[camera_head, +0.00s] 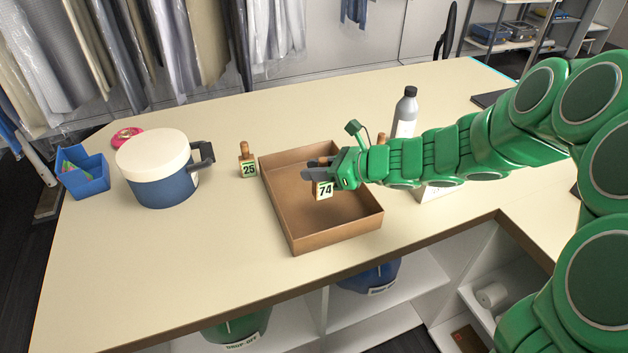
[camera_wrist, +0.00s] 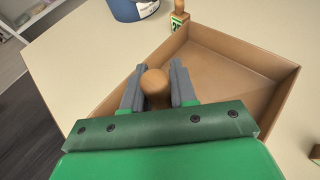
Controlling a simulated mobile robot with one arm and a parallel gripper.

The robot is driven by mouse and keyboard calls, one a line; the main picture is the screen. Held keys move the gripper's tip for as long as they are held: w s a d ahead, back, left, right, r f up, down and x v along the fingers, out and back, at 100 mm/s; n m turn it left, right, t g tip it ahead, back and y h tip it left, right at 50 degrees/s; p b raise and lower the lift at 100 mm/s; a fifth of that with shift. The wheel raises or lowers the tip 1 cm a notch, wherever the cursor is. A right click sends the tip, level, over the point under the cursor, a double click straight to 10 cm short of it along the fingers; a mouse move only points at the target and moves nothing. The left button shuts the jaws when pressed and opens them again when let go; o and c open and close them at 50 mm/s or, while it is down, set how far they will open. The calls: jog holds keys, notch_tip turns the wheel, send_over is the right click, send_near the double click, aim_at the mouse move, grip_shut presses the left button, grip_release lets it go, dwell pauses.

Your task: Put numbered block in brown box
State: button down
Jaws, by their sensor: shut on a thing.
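The brown box (camera_head: 293,232) is a shallow open tray on the counter. A numbered block marked 74 (camera_head: 324,190) is held over the inside of the box. My gripper (camera_head: 318,172) is shut on its round wooden knob, which also shows between the fingers in the wrist view (camera_wrist: 155,85). In the wrist view the box (camera_wrist: 235,50) lies under and around the fingers. Whether the block touches the box floor is hard to tell. Another numbered block marked 25 (camera_head: 248,162) stands on the counter left of the box; its edge shows in the wrist view (camera_wrist: 179,18).
A blue pot with a cream lid (camera_head: 155,165) stands to the left, near a blue bin (camera_head: 83,176) and a pink ring (camera_head: 126,137). A grey bottle (camera_head: 405,113) stands behind my arm. The counter's front left is clear.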

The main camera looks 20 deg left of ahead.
jog(key=shift+w+a+f, duration=0.2)
jog(key=shift+w+f, duration=0.05)
jog(key=shift+f, duration=0.6)
jog(key=shift+w+a+f, duration=0.15)
jog(key=shift+w+f, duration=0.1)
jog(key=shift+f, duration=0.65)
jog(key=shift+w+a+f, duration=0.2)
jog(key=shift+w+f, duration=0.05)
jog(key=shift+f, duration=0.6)
jog(key=shift+f, duration=0.15)
jog(key=c, duration=0.9)
grip_release()
jog(key=shift+r, duration=0.2)
jog(key=v, duration=1.2)
